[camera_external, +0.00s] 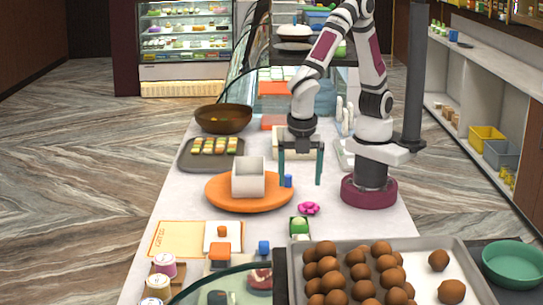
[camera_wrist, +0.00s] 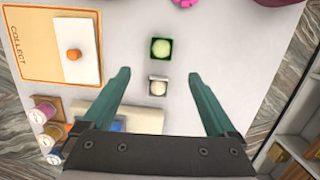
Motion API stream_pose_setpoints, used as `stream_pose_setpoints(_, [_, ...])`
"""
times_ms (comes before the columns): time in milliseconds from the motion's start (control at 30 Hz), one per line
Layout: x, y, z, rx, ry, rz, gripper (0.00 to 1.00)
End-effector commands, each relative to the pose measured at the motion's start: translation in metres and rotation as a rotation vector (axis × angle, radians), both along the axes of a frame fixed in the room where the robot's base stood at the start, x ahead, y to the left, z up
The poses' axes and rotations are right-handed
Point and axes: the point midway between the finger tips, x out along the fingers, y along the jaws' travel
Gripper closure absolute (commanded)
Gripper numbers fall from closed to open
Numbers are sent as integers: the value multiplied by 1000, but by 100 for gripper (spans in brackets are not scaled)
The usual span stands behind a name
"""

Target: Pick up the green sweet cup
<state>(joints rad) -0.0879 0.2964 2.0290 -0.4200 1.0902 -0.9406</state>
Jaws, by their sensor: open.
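The green sweet cup (camera_external: 292,233) is a small square green cup holding a pale green ball. It stands on the white counter just behind the large tray of brown balls. In the wrist view the green cup (camera_wrist: 153,55) is above centre, just beyond the fingertips and between their lines. My gripper (camera_external: 300,184) is open and empty, above the counter and farther back than the cup. In the wrist view my gripper (camera_wrist: 159,73) shows its two teal fingers wide apart, with nothing between the tips touching them.
A pale cup with a cream ball (camera_wrist: 158,87) sits close to the green cup. A pink flower-shaped item (camera_external: 309,208) lies behind it. An orange round board (camera_external: 222,202) holds a white box (camera_external: 248,178). The COLLECT mat (camera_external: 174,240) lies left; the metal tray (camera_external: 469,272) is in front.

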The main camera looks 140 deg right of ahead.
Motion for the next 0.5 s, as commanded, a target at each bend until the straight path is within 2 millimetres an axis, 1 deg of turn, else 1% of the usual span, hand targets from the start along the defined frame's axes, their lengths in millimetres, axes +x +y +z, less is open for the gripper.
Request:
stream_pose_setpoints(100, [-6, -4, -35, 0, 8, -2, 7])
stream_pose_setpoints(200, [-9, -7, -62, 0, 7, -4, 7])
stream_pose_setpoints(300, [-11, -9, -81, 1, 5, -7, 7])
stream_pose_setpoints(433, [-13, -11, -97, 1, 6, -8, 7])
stream_pose_setpoints(500, [-16, -12, -112, 1, 7, -8, 7])
